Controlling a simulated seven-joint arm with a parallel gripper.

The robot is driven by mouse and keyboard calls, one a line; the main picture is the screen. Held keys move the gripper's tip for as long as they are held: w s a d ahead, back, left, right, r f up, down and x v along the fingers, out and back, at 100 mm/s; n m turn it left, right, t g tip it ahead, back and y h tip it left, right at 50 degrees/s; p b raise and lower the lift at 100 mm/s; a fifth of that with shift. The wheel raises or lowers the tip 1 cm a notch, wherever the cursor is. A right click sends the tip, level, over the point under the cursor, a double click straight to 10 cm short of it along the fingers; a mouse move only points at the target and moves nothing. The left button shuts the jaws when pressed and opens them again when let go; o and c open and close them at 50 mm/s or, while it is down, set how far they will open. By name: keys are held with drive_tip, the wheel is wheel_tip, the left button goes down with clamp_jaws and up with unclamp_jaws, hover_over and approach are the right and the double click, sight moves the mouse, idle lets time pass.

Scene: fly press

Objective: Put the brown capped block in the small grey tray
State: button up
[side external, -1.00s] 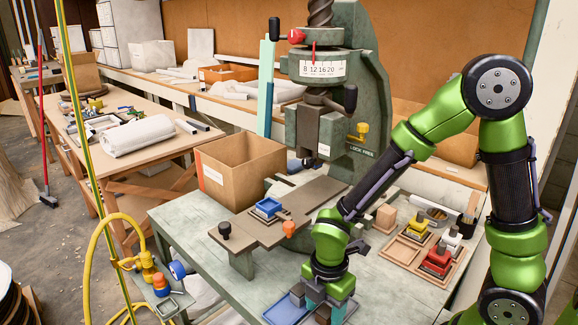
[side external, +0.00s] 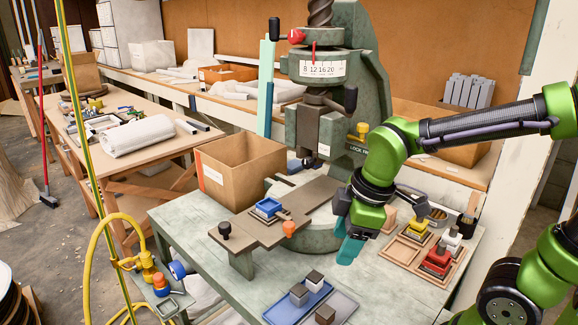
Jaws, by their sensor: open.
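A small block with a dark brownish top (side external: 325,314) stands at the front of the table, at the left side of the small grey tray (side external: 343,308). I take it for the brown capped block; its cap is hard to make out. My gripper (side external: 345,238) is open and empty, raised above the table beside the press base, behind and apart from this block. Its teal fingers point down to the left.
A blue tray (side external: 283,314) adjoins the grey one, with a grey block (side external: 299,294) and a dark-topped block (side external: 315,279) at it. A wooden organiser (side external: 400,253) with yellow, red and white pieces lies right. The fly press (side external: 330,130) stands behind.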

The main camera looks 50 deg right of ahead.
drive_tip(key=s+d+r+m+t, duration=0.1)
drive_tip(key=r+m+t, duration=0.1)
drive_tip(key=m, duration=0.4)
drive_tip(key=s+d+r+m+t+y, duration=0.1)
drive_tip(key=d+r+m+t, duration=0.1)
drive_tip(key=m, duration=0.4)
drive_tip(key=shift+s+r+m, duration=0.3)
drive_tip(key=shift+s+r, duration=0.05)
drive_tip(key=shift+r, duration=0.45)
